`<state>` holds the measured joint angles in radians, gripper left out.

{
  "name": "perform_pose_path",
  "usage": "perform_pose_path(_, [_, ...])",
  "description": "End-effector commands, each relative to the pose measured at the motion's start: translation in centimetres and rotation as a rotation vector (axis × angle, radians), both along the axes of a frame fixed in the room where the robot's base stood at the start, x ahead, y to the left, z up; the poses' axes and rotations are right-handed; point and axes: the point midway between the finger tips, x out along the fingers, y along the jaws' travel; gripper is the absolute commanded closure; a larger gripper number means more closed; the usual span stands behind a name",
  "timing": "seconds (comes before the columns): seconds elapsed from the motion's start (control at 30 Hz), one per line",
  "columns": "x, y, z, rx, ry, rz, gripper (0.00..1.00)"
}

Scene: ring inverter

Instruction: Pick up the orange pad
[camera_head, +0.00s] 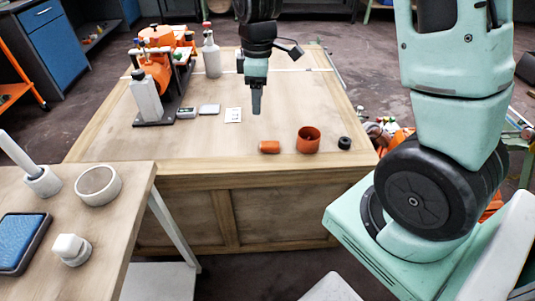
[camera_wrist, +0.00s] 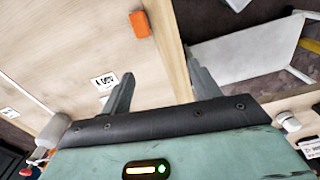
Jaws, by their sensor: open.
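The orange pad (camera_head: 269,147) lies flat near the front edge of the wooden table, left of an orange cup. It also shows in the wrist view (camera_wrist: 140,24), near the top, beyond my fingertips and close to the table edge. My gripper (camera_head: 256,102) points down above the table, behind and a little left of the pad. In the wrist view its two fingers (camera_wrist: 158,72) are apart with nothing between them. My gripper does not touch the pad.
The orange cup (camera_head: 308,141) and a small black ring-like piece (camera_head: 344,143) stand right of the pad. A white card (camera_head: 233,115) lies left of my gripper. A nearer table (camera_head: 125,180) is at left.

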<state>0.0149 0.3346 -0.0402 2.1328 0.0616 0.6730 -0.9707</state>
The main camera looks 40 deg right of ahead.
Motion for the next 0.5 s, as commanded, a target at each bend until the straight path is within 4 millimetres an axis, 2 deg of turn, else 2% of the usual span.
perform_pose_path(0.03, [0.7,-2.0,-1.1,-0.01,0.003,0.005,0.38])
perform_pose_path(0.13, [1.2,-4.1,-1.9,-0.023,0.005,0.028,0.38])
perform_pose_path(0.27, [1.3,-4.5,-3.7,-0.026,0.009,0.038,0.38])
perform_pose_path(0.5, [1.2,-4.4,-8.8,-0.024,0.009,0.037,0.38])
